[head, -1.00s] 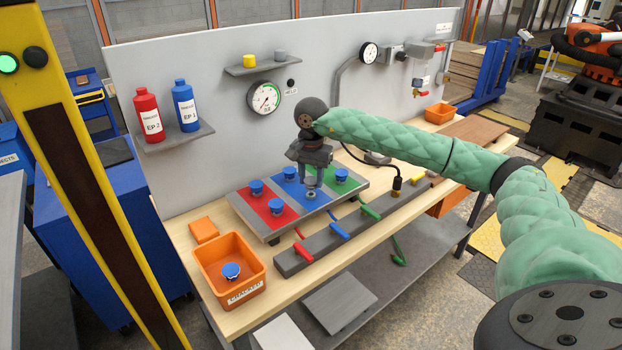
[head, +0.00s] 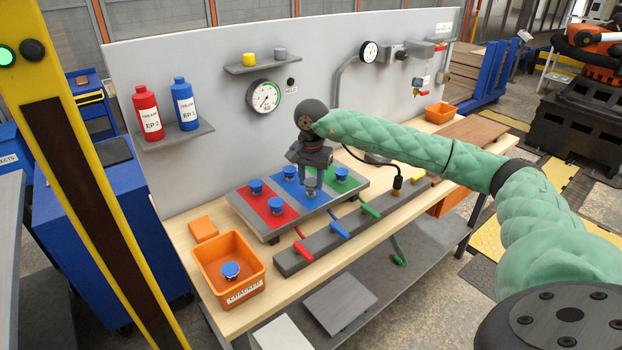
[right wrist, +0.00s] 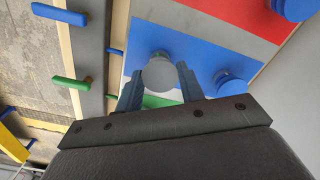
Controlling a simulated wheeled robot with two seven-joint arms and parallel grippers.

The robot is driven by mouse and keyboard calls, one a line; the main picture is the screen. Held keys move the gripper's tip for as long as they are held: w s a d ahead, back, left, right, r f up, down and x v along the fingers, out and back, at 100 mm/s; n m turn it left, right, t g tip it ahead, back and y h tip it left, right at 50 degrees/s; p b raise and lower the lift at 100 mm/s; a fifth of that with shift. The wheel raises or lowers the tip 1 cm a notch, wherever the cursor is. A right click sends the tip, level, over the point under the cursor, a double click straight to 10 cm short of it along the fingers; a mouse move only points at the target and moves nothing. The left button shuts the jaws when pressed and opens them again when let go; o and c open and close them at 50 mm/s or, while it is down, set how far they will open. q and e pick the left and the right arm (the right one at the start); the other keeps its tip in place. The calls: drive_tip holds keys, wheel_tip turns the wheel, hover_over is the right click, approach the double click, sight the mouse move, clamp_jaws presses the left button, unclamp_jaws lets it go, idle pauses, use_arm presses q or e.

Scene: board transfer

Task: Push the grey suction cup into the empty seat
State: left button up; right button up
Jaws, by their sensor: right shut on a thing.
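The grey suction cup (head: 310,185) is between the fingers of my right gripper (head: 311,178), over the front part of the blue strip (head: 318,197) of the board. The cup also shows in the right wrist view (right wrist: 159,73), with a finger on each side. My right gripper is shut on it and points down. The empty seat is hidden under the cup and fingers, so I cannot tell how deep the cup sits. My left gripper is not in view.
Blue suction cups stand on the red strip (head: 267,214), the back of the blue strip and the green strip (head: 351,183). An orange bin (head: 259,268) holding a blue cup is at front left. A grey rail (head: 345,234) with coloured levers runs before the board.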

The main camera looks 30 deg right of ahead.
sight(311, 182)
drive_tip(key=shift+f+b, duration=0.5)
drive_tip(key=shift+f, duration=0.2)
drive_tip(key=o, duration=1.1)
drive_tip(key=shift+r, duration=0.1)
wheel_tip(311, 182, up, 6)
drive_tip(key=shift+r+b, duration=0.15)
drive_tip(key=shift+b, duration=0.85)
drive_tip(key=shift+r, duration=0.65)
